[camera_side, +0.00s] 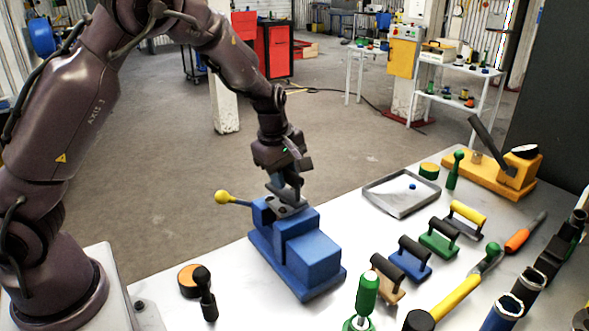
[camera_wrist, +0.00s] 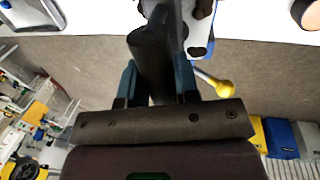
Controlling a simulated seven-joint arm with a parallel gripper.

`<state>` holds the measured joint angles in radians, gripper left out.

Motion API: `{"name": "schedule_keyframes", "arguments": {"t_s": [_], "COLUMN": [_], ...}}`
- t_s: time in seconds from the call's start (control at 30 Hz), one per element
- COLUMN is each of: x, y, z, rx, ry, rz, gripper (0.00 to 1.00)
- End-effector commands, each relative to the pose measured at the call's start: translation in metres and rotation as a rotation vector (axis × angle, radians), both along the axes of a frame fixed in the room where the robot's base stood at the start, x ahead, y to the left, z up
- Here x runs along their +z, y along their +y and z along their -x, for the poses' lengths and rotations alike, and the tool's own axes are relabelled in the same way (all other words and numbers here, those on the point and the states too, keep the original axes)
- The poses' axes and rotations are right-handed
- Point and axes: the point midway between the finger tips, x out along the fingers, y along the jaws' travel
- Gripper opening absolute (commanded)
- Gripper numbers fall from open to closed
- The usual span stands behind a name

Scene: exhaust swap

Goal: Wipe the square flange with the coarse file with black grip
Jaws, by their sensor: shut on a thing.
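My gripper (camera_side: 286,178) is above the blue vise (camera_side: 312,258) in the side view, pointing down. In the wrist view its two blue-grey fingers (camera_wrist: 158,85) are shut on a dark round grip, which I take as the coarse file with black grip (camera_wrist: 150,48). The file's working face is largely hidden. The square flange (camera_side: 291,210) appears as a grey plate at the top of the vise, just under the held tool. Whether the tool touches it is unclear. In the wrist view the grip covers part of the vise area.
The vise lever with a yellow ball (camera_side: 222,197) sticks out left. Handled blocks, among them a blue one (camera_side: 411,262) and a green one (camera_side: 438,240), stand to the right. A grey tray (camera_side: 385,208) lies behind them. Brushes and tubes crowd the right front.

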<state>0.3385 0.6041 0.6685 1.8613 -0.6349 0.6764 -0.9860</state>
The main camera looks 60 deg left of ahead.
Motion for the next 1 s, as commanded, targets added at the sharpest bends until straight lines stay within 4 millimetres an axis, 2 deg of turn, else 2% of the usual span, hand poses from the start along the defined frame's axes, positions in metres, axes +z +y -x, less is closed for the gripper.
{"name": "schedule_keyframes", "arguments": {"t_s": [0.57,0.73,1.0], "x": [0.0,0.0,0.0], "y": [0.0,-0.017,-0.015], "z": [0.053,0.05,0.024], "rx": [0.0,-0.004,-0.002], "ry": [-0.001,-0.001,-0.001], "rz": [0.001,0.0,-0.001], "gripper": [0.1,0.1,0.1]}}
